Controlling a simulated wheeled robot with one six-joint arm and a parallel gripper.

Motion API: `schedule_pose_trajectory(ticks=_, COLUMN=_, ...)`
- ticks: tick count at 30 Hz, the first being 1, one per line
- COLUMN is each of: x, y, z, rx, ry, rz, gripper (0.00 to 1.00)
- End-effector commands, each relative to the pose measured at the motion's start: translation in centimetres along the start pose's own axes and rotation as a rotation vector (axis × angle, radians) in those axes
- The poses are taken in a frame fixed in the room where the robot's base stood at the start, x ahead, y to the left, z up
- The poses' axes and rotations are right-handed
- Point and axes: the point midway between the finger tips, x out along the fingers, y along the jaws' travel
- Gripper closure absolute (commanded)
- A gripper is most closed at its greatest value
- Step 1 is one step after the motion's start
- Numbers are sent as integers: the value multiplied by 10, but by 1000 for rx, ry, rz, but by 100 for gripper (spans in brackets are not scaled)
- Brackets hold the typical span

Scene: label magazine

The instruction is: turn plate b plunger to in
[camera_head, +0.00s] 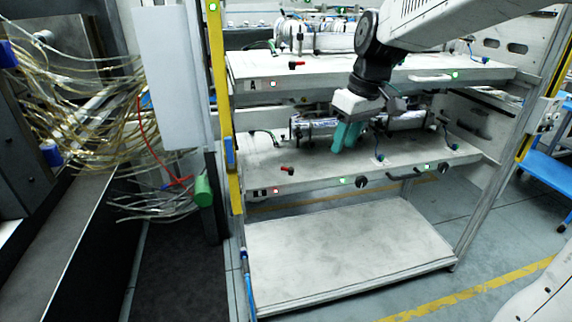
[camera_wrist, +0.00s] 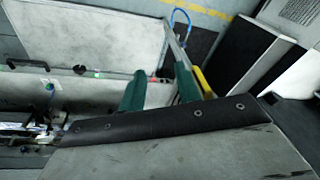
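Plate B (camera_head: 400,155) is the middle shelf of the rack, below the plate marked A (camera_head: 330,80). A small red-and-black handle (camera_head: 288,170) sits near its front left; I cannot tell for sure whether it is the plunger, or its position. Two dark round knobs (camera_head: 362,181) (camera_head: 446,168) are on the plate's front edge. My gripper (camera_head: 346,137) hangs over plate B, right of the red handle and apart from it. Its teal fingers also show in the wrist view (camera_wrist: 160,90), spread with nothing between them.
A silver cylinder (camera_head: 410,120) lies across the back of plate B, close behind my gripper. Plate A is close above. A yellow post (camera_head: 222,90) and hanging tubes (camera_head: 90,100) are on the left. The bottom shelf (camera_head: 340,240) is empty.

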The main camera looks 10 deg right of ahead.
Motion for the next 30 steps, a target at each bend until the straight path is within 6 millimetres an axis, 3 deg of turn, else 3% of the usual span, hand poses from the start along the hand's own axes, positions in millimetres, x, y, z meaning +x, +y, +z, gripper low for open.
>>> schedule_pose_trajectory(ticks=1, x=12, y=17, z=-22, rx=-33, ry=3, rz=-16, gripper=67)
schedule_pose_trajectory(ticks=6, x=56, y=72, z=-86, rx=-174, ry=41, rz=-50, gripper=67)
schedule_pose_trajectory(ticks=11, x=114, y=127, z=-136, rx=-302, ry=82, rz=-71, gripper=67)
schedule_pose_trajectory(ticks=15, x=174, y=173, z=-168, rx=-407, ry=119, rz=-80, gripper=67)
schedule_pose_trajectory(ticks=22, x=255, y=226, z=-192, rx=-533, ry=164, rz=-77, gripper=67)
schedule_pose_trajectory(ticks=25, x=274, y=236, z=-196, rx=-560, ry=175, rz=-74, gripper=67)
schedule_pose_trajectory(ticks=30, x=286, y=238, z=-203, rx=-580, ry=181, rz=-72, gripper=67)
